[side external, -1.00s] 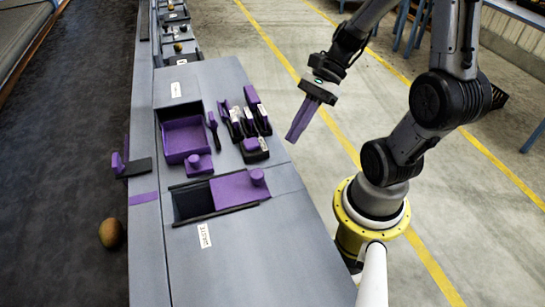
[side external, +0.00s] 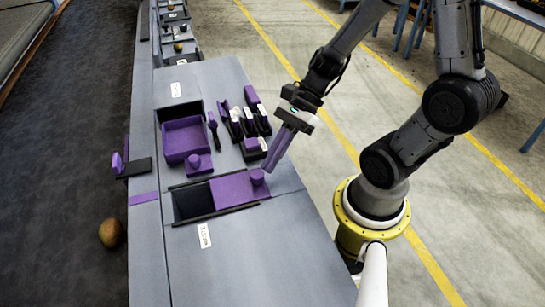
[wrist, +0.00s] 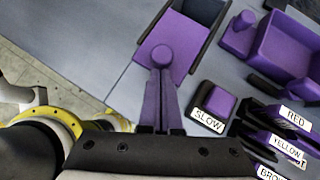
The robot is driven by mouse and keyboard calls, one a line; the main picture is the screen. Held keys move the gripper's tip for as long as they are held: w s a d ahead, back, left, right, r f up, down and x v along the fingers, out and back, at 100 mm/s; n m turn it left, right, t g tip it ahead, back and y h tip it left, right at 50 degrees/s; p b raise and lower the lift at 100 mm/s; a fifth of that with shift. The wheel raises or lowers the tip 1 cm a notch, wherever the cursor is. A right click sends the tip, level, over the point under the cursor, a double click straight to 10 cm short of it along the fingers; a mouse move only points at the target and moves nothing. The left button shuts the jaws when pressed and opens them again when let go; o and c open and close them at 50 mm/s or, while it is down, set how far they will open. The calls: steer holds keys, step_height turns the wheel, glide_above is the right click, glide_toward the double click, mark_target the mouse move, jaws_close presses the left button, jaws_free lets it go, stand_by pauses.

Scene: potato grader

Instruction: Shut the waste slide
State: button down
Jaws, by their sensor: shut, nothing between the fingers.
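The waste slide (side external: 232,190) is a purple plate with a round knob (side external: 258,177) at its right end, set in a dark frame on the grey bench. The left part of the frame shows a dark opening (side external: 191,203), so the slide stands partly open. My gripper (side external: 267,168) is shut and empty, its purple fingers pointing down with the tips at the knob's right side. In the wrist view the slide (wrist: 180,38) and its knob (wrist: 162,56) lie just beyond the fingertips (wrist: 161,72). I cannot tell whether they touch the knob.
A purple tray (side external: 205,157) with a knobbed block (side external: 194,164) sits behind the slide. Labelled purple and black blocks and a SLOW button (wrist: 212,107) stand to its right. A brown potato (side external: 111,233) lies on the dark belt at left. The front bench is clear.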

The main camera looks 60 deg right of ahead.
glide_toward(215, 193)
steer(key=x, duration=0.4)
steer(key=shift+w+a, duration=0.1)
steer(key=shift+a, duration=0.05)
stand_by(0.4)
